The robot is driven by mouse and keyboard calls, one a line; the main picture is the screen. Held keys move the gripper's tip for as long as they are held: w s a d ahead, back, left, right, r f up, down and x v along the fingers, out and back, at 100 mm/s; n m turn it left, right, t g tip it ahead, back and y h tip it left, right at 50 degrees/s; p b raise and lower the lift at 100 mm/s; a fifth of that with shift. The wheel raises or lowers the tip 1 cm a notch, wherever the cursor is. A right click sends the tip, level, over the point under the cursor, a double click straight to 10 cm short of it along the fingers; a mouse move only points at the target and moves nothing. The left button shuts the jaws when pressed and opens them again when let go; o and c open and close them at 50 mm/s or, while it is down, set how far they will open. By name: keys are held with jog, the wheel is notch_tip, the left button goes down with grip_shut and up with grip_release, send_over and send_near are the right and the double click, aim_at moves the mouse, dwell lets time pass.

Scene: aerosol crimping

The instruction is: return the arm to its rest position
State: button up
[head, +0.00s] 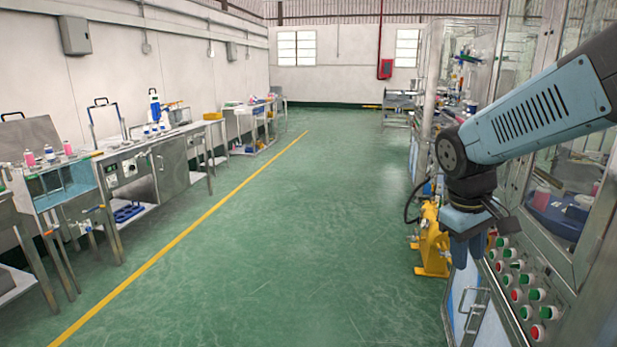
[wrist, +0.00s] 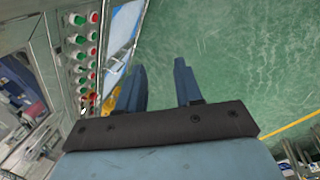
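My gripper (head: 467,248) hangs pointing down at the end of my blue-grey arm, at the right of the head view. It is beside the machine's button panel (head: 524,290) and above the floor. In the wrist view the two dark blue fingers of my gripper (wrist: 162,84) stand apart with only green floor showing between them. It holds nothing. My arm reaches in from the upper right edge of the head view and bends down at the wrist.
The glass-fronted machine (head: 567,185) stands close at the right, with a yellow part (head: 432,240) low beside my gripper. Steel workbenches (head: 130,170) line the left wall. The green floor (head: 290,230) between them is clear, with a yellow line (head: 185,232) along it.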

jog(key=s+a+r+m+t+y, duration=0.2)
jog(key=s+a+r+m+t, duration=0.1)
jog(key=s+a+r, duration=0.3)
jog(key=shift+s+r+m+t+y, duration=0.35)
jog(key=shift+r+t, duration=0.2)
jog(key=shift+t, duration=0.35)
dwell(0.6)
